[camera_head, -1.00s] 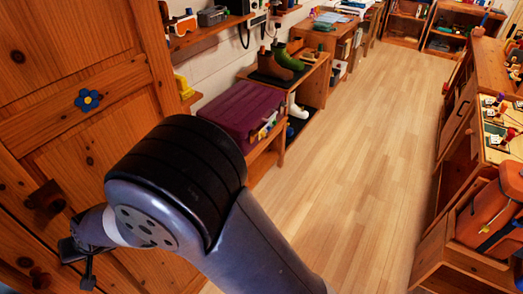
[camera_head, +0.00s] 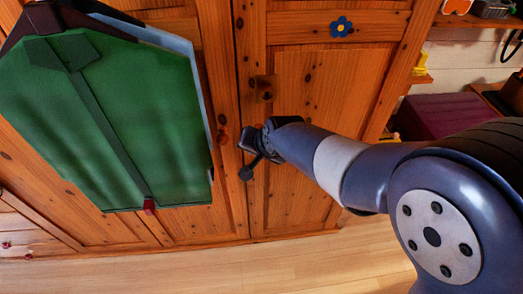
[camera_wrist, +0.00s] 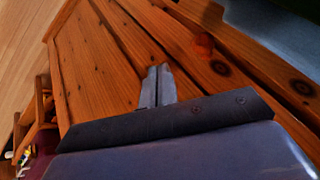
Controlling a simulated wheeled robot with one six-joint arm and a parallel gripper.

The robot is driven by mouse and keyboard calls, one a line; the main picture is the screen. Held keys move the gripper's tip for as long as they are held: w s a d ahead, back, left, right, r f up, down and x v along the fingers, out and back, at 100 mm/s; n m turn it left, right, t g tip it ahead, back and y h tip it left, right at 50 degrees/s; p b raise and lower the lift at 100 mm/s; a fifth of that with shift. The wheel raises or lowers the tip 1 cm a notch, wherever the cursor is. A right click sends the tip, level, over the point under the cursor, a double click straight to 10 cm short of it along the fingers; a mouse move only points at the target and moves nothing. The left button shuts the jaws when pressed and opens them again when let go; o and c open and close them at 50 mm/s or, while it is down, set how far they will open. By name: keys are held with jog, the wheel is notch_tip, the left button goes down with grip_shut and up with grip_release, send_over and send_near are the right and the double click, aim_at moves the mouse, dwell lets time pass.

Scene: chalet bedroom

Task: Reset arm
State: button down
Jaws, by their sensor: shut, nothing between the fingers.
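My arm reaches from the right of the head view to the front of a wooden wardrobe (camera_head: 340,95). My gripper (camera_head: 246,158) is at the wardrobe front, close to the seam between two doors and below a wooden knob (camera_head: 265,90). In the wrist view my gripper (camera_wrist: 157,72) is shut and empty, its fingers together over the wood. Whether the fingertips touch the door cannot be told.
A purple chest (camera_head: 437,113) stands at right behind my arm. The light wooden floor (camera_head: 300,265) below is clear.

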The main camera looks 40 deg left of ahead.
jog(key=s+r, duration=0.1)
jog(key=r, duration=0.1)
jog(key=s+r, duration=0.1)
jog(key=s, duration=0.1)
jog(key=shift+d+r, duration=0.15)
jog(key=shift+r, duration=0.2)
